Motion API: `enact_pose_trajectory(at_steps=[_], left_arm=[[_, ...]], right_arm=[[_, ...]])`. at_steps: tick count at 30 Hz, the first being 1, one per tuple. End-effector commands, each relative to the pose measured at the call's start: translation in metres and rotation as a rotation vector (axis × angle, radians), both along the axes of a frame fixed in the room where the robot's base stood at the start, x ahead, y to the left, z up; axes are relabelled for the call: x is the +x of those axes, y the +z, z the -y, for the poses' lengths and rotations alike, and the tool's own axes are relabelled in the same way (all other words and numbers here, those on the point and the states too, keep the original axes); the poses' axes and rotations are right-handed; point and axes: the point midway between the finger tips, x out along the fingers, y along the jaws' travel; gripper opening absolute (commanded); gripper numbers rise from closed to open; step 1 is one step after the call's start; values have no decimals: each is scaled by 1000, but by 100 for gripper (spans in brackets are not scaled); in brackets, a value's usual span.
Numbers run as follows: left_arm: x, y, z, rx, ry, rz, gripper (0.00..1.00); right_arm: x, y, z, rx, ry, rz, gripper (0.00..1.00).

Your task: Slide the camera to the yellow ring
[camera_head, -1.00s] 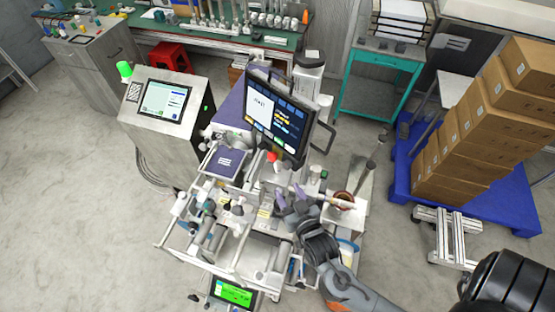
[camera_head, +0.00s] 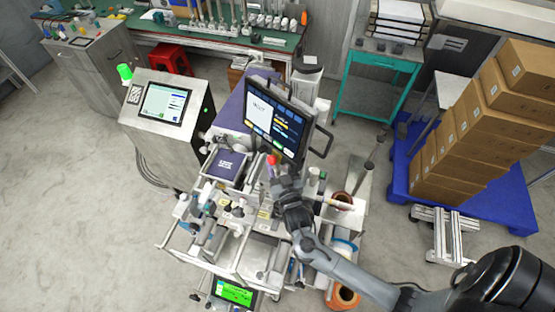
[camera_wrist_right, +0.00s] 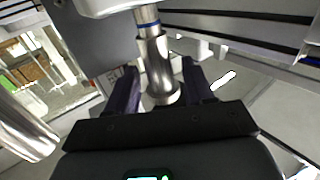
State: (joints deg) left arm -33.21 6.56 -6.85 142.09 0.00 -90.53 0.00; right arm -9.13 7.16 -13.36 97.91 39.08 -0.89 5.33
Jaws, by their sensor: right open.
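My right gripper (camera_head: 284,178) reaches in from the lower right over the machine cart, just below the tilted monitor and close to a small red knob (camera_head: 270,159). In the right wrist view its two dark fingers (camera_wrist_right: 160,88) are open. A shiny metal cylinder with a blue band (camera_wrist_right: 153,55) stands between them from this angle; I cannot tell whether they touch it. I cannot tell which part is the camera, and I cannot make out a yellow ring in either view. My left gripper is not in view.
The tilted monitor (camera_head: 276,118) stands just behind my right gripper. The cart's rails and fittings (camera_head: 225,225) crowd its front left. A copper-coloured reel (camera_head: 343,199) is at its right. A console (camera_head: 165,112) stands left; boxes (camera_head: 460,140) on a blue pallet stand right.

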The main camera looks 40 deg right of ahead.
Motion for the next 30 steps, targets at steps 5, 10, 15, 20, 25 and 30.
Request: enact_pose_trajectory(at_steps=[5, 10, 15, 20, 25, 30], left_arm=[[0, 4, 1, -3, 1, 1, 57], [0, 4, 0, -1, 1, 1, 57], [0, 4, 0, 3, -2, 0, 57], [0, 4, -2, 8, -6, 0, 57], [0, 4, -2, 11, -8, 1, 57], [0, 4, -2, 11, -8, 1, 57]], right_arm=[[11, 1, 6, 0, -1, 0, 52], [14, 0, 7, 1, 0, 0, 52], [14, 0, 6, 1, 0, 0, 52], [13, 0, 6, 1, 0, 0, 29], [13, 0, 6, 1, 0, 0, 3], [13, 0, 6, 1, 0, 0, 0]])
